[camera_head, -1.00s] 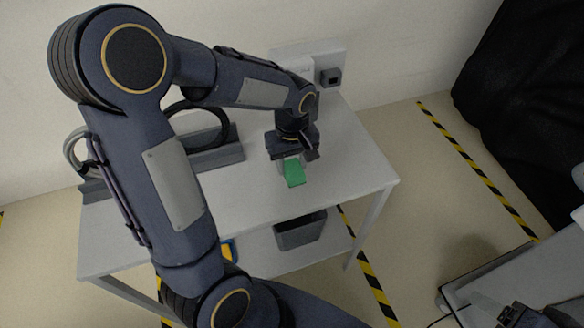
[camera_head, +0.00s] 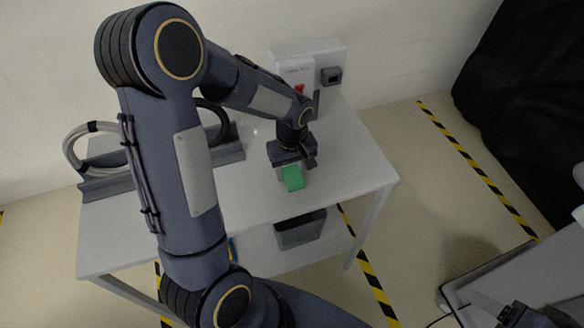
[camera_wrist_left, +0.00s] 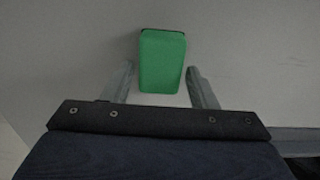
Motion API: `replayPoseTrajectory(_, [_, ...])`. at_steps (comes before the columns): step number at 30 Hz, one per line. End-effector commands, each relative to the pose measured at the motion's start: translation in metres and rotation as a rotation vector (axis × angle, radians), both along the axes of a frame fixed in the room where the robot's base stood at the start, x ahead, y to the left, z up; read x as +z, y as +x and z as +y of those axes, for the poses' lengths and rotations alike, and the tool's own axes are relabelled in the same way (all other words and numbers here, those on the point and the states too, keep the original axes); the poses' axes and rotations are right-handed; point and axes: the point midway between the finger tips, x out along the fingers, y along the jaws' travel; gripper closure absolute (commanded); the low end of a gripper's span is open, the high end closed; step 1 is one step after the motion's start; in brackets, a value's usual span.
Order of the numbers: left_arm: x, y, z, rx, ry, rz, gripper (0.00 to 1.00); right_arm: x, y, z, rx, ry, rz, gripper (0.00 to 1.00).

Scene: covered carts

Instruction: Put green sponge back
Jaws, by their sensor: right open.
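The green sponge (camera_head: 292,179) is on the white table top (camera_head: 240,195), near its front right part. In the left wrist view the sponge (camera_wrist_left: 162,62) is upright in the picture, between and partly beyond the two fingertips. My left gripper (camera_head: 294,168) is over the table at the sponge's back end. In the wrist view its fingers (camera_wrist_left: 161,85) are apart, with a gap on each side of the sponge. My right gripper (camera_head: 508,312) is only partly in view at the bottom right, open and away from the sponge.
A grey box with a red button (camera_head: 299,88) stands behind my left gripper. A grey rack with cables (camera_head: 228,153) is at the table's back left. A grey bin (camera_head: 300,232) sits on the lower shelf. Another table (camera_head: 462,288) is at bottom right.

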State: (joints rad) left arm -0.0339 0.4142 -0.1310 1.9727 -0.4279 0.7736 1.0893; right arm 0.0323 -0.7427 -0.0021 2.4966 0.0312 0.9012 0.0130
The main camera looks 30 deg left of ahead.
Motion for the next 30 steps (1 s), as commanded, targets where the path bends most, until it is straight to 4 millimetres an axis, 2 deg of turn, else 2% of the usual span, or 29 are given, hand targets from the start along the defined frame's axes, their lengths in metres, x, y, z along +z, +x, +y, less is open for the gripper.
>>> replayPoseTrajectory(9, [0.001,0.0,0.0,0.0,0.0,0.0,0.39,0.001,0.0,0.0,0.0,0.0,0.0,0.38])
replayPoseTrajectory(14, [0.011,0.001,0.0,0.0,0.0,-0.004,0.39,0.004,0.0,0.0,0.0,0.0,-0.001,0.38])
replayPoseTrajectory(24, [0.081,0.001,0.0,0.0,0.0,-0.006,0.39,0.007,0.0,0.0,0.0,0.0,0.0,0.38])
replayPoseTrajectory(30, [0.112,0.001,0.0,0.0,0.0,-0.004,0.39,0.008,0.0,0.0,0.0,0.0,0.0,0.38])
